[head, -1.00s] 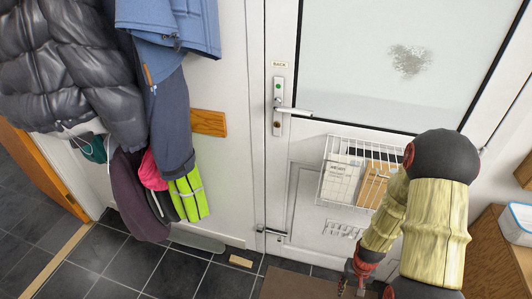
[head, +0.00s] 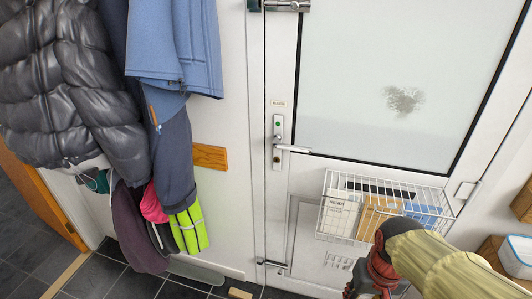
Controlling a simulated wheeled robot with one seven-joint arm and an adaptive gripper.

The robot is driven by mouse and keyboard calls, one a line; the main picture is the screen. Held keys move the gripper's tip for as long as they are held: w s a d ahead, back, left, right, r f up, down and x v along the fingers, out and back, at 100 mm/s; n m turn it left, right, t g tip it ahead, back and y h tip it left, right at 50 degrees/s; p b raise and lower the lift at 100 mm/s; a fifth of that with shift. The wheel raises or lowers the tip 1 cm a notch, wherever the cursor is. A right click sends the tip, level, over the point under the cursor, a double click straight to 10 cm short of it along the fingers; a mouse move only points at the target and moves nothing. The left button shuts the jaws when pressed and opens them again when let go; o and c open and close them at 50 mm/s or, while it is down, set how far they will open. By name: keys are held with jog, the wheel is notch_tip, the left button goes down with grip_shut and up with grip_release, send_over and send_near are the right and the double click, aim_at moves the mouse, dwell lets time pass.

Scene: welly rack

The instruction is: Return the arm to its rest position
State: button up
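My arm, in a pale yellow ribbed sleeve with a dark grey joint and red parts, enters the head view at the lower right. My gripper (head: 352,291) is at the bottom edge, below the wire basket and in front of the white door's lower part. It is small, dark and partly cut off, so whether its fingers are open or shut cannot be told. I see nothing clearly held in it.
The white door (head: 284,210) has a lever handle (head: 292,148) and a wire basket (head: 327,215) holding papers. Coats (head: 70,90) hang at the left. A wooden box (head: 491,250) is at the right. Dark floor tiles (head: 130,280) show at lower left.

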jog(key=s+a+r+t+p, duration=0.1)
jog(key=r+t, duration=0.1)
jog(key=r, duration=0.4)
jog(key=a+r+n+t, duration=0.1)
jog(key=a+r+t, duration=0.1)
jog(key=r, duration=0.5)
jog(key=shift+s+r+t+p, duration=0.3)
jog(key=shift+s+t+p, duration=0.1)
jog(key=shift+c, duration=0.5)
